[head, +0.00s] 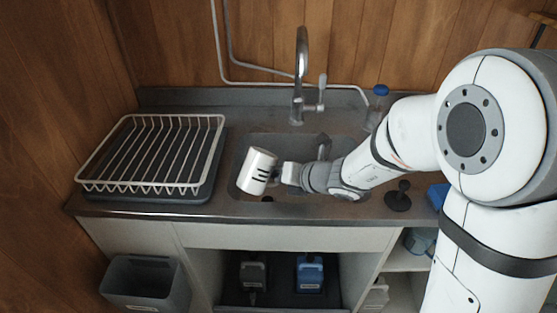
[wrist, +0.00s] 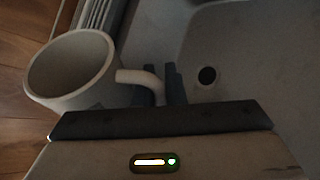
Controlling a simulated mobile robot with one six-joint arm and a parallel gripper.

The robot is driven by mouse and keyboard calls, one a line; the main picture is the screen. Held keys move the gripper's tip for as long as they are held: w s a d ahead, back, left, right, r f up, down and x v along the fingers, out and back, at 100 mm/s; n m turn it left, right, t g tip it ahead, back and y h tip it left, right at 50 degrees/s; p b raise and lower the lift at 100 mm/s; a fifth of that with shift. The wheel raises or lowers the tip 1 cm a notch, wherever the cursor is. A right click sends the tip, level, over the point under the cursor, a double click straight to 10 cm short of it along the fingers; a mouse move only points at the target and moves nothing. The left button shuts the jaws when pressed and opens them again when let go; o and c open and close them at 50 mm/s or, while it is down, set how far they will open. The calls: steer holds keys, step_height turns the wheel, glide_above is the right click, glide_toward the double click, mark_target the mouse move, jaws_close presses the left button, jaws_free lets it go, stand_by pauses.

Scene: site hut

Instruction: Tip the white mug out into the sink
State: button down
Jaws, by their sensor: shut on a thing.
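My gripper's fingers (wrist: 165,86) are around the end of the handle. The sink basin (wrist: 245,50) with its dark drain hole lies beyond. I cannot tell whether the mug holds anything.
A steel tap (head: 300,85) stands behind the sink. An empty dish rack (head: 150,150) is to its left. A blue-capped bottle (head: 376,105), a dark plunger-like thing (head: 398,197) and a blue item (head: 438,195) are to the right. A grey bin (head: 145,285) is below left.

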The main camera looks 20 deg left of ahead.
mark_target(271, 171)
steer(key=m+g+p, duration=0.1)
steer(key=p, duration=0.1)
steer(key=s+r+m+g+y+p, duration=0.1)
steer(key=p, duration=0.2)
steer(key=shift+s+a, duration=0.1)
steer(key=shift+a, duration=0.2)
steer(key=shift+s+m+p, duration=0.15)
steer(key=shift+m+p, duration=0.15)
steer(key=shift+p, duration=0.3)
steer(key=shift+r+g, duration=0.1)
steer(key=shift+g, duration=0.2)
steer(key=shift+s+a+r+m+g+y+p, duration=0.15)
steer(key=shift+r+m+y+p, duration=0.3)
steer(key=shift+p, duration=0.45)
steer(key=shift+s+a+r+m+g+y+p, duration=0.15)
steer(key=shift+s+r+m+g+p, duration=0.1)
steer(key=shift+r+p, duration=0.5)
steer(key=shift+w+d+f, duration=0.1)
steer(key=shift+f, duration=0.25)
steer(key=shift+w+d+f+m+g+y+p, duration=0.1)
steer(key=shift+w+f+m+g+y+p, duration=0.25)
steer(key=shift+p, duration=0.55)
steer(key=shift+s+r+m+p, duration=0.25)
steer(key=shift+r+p, duration=0.05)
steer(key=shift+p, duration=0.25)
